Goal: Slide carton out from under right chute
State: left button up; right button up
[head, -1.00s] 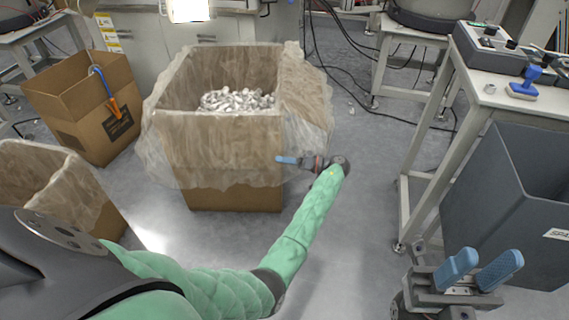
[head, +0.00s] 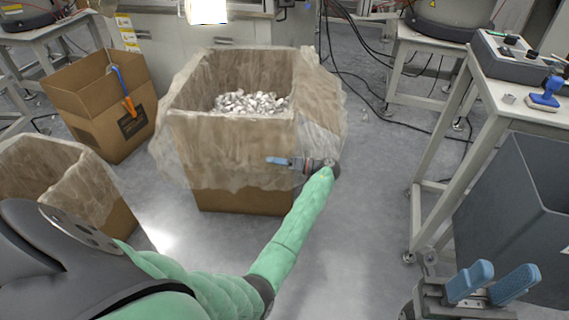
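A brown carton (head: 245,202) with a crumpled translucent liner (head: 230,150) stands on the floor in the middle of the head view. It holds a heap of shiny metal caps (head: 250,103). My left gripper (head: 275,161) lies in front of the carton's near face, toward its right side, with its blue fingers pointing left. They overlap in the view, so I cannot tell whether it is open or whether it touches the liner. My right gripper (head: 491,284) is at the lower right, its two blue fingers apart and empty. A bright white block (head: 207,10) at the top edge may be a chute end.
An open carton (head: 100,105) with an orange-and-blue tool stands at back left. Another lined carton (head: 117,215) is at lower left. A table (head: 500,100) and a grey bin (head: 515,215) are at right. Floor between carton and table is clear.

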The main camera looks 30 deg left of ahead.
pick_arm(q)
jog(key=shift+a, duration=0.15)
grip_shut()
dwell(1.4)
